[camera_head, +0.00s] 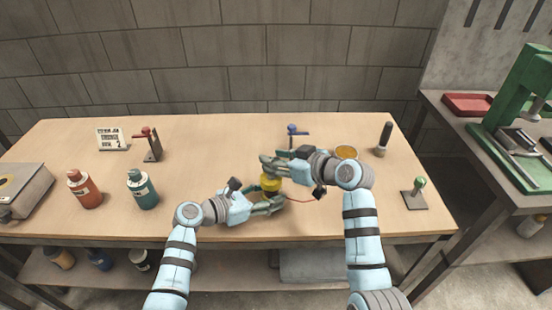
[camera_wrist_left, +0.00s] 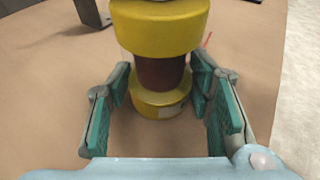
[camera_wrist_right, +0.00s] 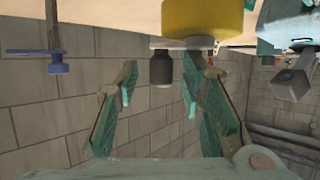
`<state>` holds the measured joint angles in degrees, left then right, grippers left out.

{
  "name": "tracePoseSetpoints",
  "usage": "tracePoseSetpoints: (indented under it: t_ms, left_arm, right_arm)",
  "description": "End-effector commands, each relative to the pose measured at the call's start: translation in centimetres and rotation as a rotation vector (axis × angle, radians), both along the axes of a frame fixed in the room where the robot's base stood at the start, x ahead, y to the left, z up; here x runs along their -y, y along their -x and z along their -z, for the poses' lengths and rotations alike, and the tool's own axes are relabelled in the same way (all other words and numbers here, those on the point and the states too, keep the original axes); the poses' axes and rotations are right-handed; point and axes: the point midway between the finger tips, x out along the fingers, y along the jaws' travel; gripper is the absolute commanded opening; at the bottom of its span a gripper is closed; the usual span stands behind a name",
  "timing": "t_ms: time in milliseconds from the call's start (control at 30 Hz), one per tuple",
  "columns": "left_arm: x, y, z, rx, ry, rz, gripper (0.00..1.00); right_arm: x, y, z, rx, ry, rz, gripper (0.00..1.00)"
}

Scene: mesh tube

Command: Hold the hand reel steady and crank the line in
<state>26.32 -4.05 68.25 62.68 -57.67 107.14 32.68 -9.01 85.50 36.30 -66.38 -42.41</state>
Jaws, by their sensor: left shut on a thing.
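The hand reel (camera_head: 270,184) stands upright near the middle of the table, with two yellow flanges and a dark red wound core in the left wrist view (camera_wrist_left: 160,73). My left gripper (camera_head: 276,205) has its fingers on both sides of the reel and is shut on it, low down. A dark crank knob (camera_wrist_right: 161,69) sits on a grey crank arm against the reel's yellow flange in the right wrist view. My right gripper (camera_wrist_right: 160,82) is open, with its fingers spread either side of the knob and gaps showing. In the head view it hides part of the reel.
A red line (camera_head: 312,200) runs right from the reel. A blue-topped stand (camera_head: 291,137) is behind, and a yellow-topped round container (camera_head: 346,152) and dark cylinder (camera_head: 384,139) are to the right. Red (camera_head: 84,190) and green (camera_head: 142,190) bottles stand left.

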Motion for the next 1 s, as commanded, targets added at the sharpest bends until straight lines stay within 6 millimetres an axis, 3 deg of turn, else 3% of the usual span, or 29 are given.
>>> tracePoseSetpoints:
  t_ms: [267,500,1000]
  left_arm:
    - [0.00,0.02,0.04,-0.001,-0.001,0.000,0.31]
    - [0.02,0.03,0.04,-0.001,-0.001,0.001,0.31]
    - [0.00,0.02,0.03,0.000,0.000,0.000,0.31]
  right_arm:
    - [-0.23,-0.20,0.17,-0.001,-0.001,0.000,0.34]
    - [-0.20,-0.19,0.17,-0.001,-0.001,0.000,0.00]
    - [0.19,0.03,0.17,-0.001,0.000,0.141,0.00]
